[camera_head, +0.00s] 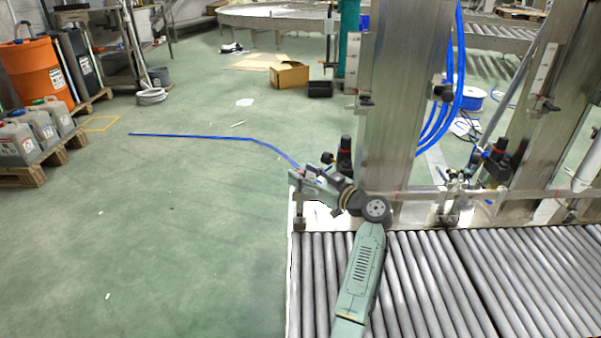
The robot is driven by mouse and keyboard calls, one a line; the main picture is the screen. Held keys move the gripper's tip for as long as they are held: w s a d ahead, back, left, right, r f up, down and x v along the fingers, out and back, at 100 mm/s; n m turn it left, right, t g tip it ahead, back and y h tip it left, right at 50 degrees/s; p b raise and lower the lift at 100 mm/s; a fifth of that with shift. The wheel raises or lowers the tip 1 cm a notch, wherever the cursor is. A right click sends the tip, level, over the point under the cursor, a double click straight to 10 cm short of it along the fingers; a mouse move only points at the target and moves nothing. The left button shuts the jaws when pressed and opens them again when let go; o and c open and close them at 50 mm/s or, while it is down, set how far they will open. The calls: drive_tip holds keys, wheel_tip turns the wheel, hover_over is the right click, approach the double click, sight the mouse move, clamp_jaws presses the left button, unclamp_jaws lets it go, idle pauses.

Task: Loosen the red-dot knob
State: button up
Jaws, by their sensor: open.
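My gripper (303,176) is at the left end of the conveyor, just left of the steel column (390,95). It is open, but it is small here and the space between its fingers is hard to see. A small red spot shows at its fingertips; I cannot tell whether it belongs to a knob. A black knob (327,158) sits just beyond the gripper, beside a black upright fitting (345,155) with a red band. Other black knobs (448,92) are on the column. I cannot make out which knob bears the red dot, and contact is unclear.
The roller conveyor (420,285) fills the lower right, under my arm. A second steel column (545,90) and blue hoses (457,70) stand to the right. A blue line (200,137) lies on the floor. The green floor at left is mostly clear.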

drive_tip(key=v, duration=1)
